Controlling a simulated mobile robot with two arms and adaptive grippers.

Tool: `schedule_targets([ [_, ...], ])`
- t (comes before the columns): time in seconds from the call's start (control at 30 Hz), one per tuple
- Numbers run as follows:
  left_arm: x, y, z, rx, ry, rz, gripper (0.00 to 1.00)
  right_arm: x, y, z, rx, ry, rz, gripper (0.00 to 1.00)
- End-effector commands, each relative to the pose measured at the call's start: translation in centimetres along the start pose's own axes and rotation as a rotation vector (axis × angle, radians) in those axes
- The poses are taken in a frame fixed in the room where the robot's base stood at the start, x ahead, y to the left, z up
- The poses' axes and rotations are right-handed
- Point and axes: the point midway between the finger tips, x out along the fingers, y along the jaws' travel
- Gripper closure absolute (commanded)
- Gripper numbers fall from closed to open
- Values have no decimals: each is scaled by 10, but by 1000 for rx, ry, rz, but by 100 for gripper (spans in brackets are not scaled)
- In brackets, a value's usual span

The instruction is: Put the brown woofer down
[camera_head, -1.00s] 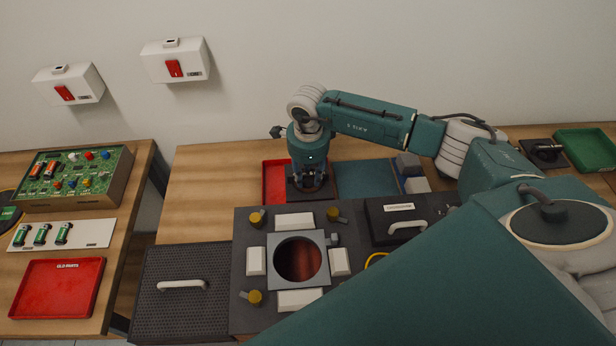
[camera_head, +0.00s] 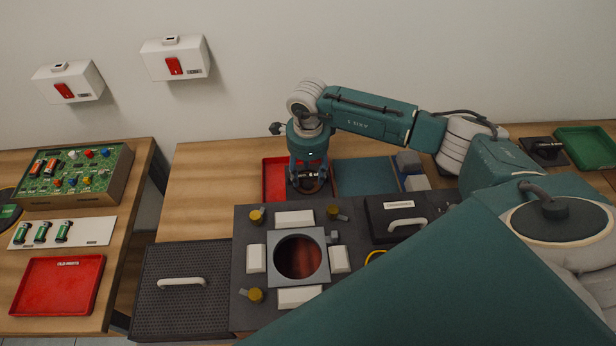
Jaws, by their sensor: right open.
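The brown woofer (camera_head: 322,194) is a dark square plate with a brownish round part and a metal magnet, low at the red tray (camera_head: 272,181) behind the speaker box. Part of it is hidden by the gripper and the box's rear edge; I cannot tell whether it lies wholly inside the tray. My right gripper (camera_head: 309,188) points down over it with its fingers apart, one on each side of the magnet. My left gripper is not in view.
The dark speaker box (camera_head: 243,310) has a round empty opening, yellow-knobbed clamps and white blocks. A perforated grille (camera_head: 180,310) lies to its left. A blue mat (camera_head: 364,178) is right of the gripper. Another speaker unit (camera_head: 545,150) and a green tray (camera_head: 588,147) are far right.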

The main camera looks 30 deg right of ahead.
Motion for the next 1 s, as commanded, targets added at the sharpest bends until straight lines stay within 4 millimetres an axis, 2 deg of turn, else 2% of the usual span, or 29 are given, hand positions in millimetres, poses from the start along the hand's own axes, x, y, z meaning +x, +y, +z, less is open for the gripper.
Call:
schedule_targets([
  [0.2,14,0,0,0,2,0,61,-47,-1,0,-2,-1,-5,52],
  [0.43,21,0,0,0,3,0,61,-85,-1,0,-1,0,-3,52],
  [0.63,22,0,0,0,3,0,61,-97,0,-1,-1,2,0,52],
  [1.0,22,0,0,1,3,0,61,-98,0,-1,-1,3,0,52],
])
